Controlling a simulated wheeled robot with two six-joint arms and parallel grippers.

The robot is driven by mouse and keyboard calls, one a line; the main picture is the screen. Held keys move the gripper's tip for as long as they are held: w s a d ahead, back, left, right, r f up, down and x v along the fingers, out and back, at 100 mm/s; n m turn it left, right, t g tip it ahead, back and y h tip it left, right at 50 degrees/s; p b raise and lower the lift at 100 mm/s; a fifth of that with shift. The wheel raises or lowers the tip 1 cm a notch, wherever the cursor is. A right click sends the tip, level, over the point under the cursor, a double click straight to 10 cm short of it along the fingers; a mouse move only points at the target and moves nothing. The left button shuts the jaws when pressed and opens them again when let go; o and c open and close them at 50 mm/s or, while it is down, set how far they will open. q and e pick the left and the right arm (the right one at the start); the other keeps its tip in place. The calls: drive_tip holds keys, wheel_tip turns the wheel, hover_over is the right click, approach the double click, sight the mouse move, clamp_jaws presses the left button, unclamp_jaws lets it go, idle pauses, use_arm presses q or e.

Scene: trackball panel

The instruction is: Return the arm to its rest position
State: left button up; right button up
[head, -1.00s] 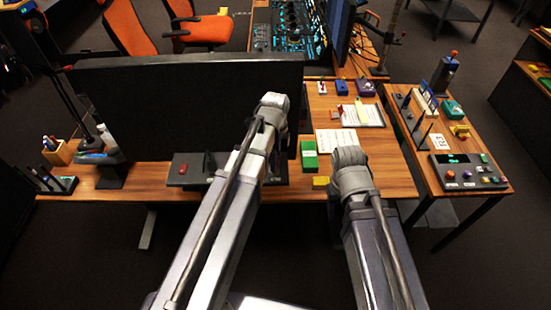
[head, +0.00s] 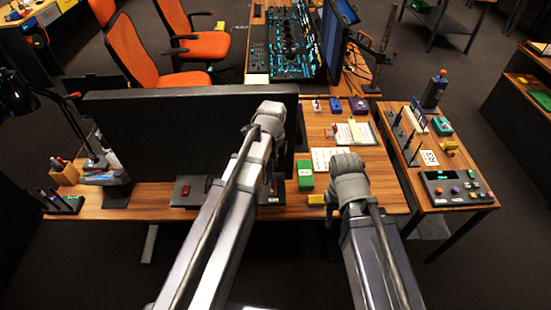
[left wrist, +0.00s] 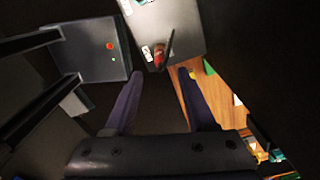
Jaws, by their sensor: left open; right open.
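My left gripper (left wrist: 160,74) is open in the left wrist view, its two dark purple fingers apart with nothing gripped. Beyond the fingertips is a light grey panel (left wrist: 180,22) with a small red part (left wrist: 159,58) and a dark stick on it. In the head view my left arm (head: 232,205) reaches up over the desk and hides part of a grey panel (head: 205,184) with a red part (head: 186,190). My right arm (head: 372,240) points at the desk's front edge. I cannot see either gripper's fingers in the head view.
A large black monitor (head: 150,137) stands behind the left arm. A green box (head: 306,176), a yellow block (head: 317,199) and papers lie on the wooden desk (head: 375,180). A side table to the right holds a button panel (head: 455,188). Orange chairs (head: 133,55) stand behind.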

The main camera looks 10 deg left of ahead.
use_arm(q)
drive_tip(key=s+d+f+n+b, duration=0.2)
drive_tip(key=s+d+n, duration=0.3)
drive_tip(key=s+n, duration=0.2)
drive_tip(key=s+d+f+n+y+b, duration=0.1)
drive_tip(key=s+d+f+n+b, duration=0.2)
drive_tip(key=s+d+n, duration=0.2)
drive_tip(key=shift+s+d+n, duration=0.25)
drive_tip(key=shift+s+n, duration=0.75)
drive_tip(key=shift+s, duration=0.1)
drive_tip(key=shift+f, duration=0.1)
idle(0.8)
